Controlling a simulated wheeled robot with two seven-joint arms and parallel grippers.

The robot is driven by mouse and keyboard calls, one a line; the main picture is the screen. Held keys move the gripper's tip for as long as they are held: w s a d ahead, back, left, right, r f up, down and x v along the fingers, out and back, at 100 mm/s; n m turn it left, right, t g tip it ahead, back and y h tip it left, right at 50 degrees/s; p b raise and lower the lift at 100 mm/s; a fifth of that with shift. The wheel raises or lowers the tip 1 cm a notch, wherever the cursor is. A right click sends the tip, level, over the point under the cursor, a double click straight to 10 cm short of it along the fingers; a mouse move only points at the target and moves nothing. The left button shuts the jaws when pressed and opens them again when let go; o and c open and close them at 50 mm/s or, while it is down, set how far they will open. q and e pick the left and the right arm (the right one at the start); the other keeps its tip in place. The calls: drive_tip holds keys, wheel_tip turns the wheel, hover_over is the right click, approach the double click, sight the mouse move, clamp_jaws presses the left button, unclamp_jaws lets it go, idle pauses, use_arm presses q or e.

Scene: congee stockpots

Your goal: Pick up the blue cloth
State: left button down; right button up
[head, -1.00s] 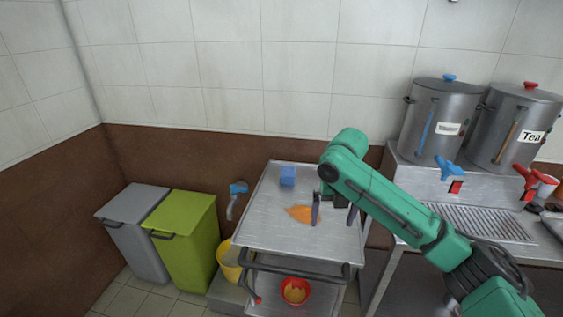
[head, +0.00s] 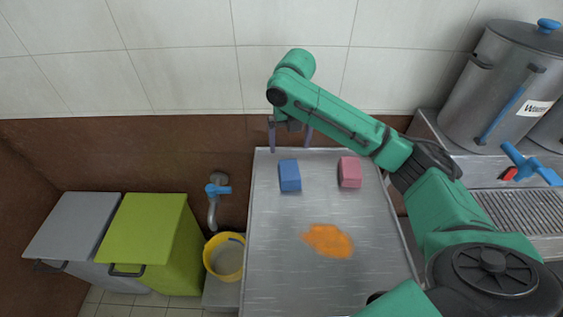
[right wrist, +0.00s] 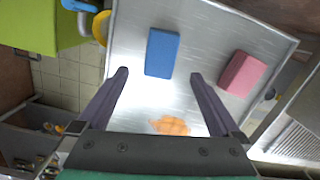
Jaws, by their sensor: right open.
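The blue cloth (head: 290,176) is a small folded block on the steel cart top (head: 270,240), near its back edge. It also shows in the right wrist view (right wrist: 162,52), ahead of the fingertips and between their lines. My right gripper (head: 290,143) is open and empty, above the back edge of the cart top and apart from the cloth. Its two dark fingers also show in the right wrist view (right wrist: 160,76). My left gripper is not in view.
A pink folded cloth (head: 350,172) lies right of the blue one. An orange spill (head: 328,241) is nearer the front. Green (head: 155,235) and grey bins, a yellow bucket (head: 224,258) and a wall tap (head: 214,195) are left. A stockpot (head: 500,85) stands right.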

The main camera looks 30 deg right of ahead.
sight(290, 169)
drive_tip(key=f, duration=0.2)
drive_tip(key=s+f+p, duration=0.1)
drive_tip(key=shift+s+d+f, duration=0.1)
drive_tip(key=shift+f, duration=0.25)
drive_tip(key=f, duration=0.2)
drive_tip(key=w+f+p, duration=0.1)
drive_tip(key=f, duration=0.4)
drive_tip(key=shift+w+d+f+p, duration=0.1)
drive_tip(key=shift+w+f+p, duration=0.2)
drive_tip(key=shift+w+p, duration=0.1)
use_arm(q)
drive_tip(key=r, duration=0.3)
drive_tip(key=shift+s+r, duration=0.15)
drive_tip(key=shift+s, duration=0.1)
use_arm(e)
drive_tip(key=shift+s+f, duration=0.1)
drive_tip(key=shift+f, duration=0.35)
drive_tip(key=c, duration=1.1)
drive_tip(key=shift+c, duration=0.2)
drive_tip(key=shift+r, duration=0.1)
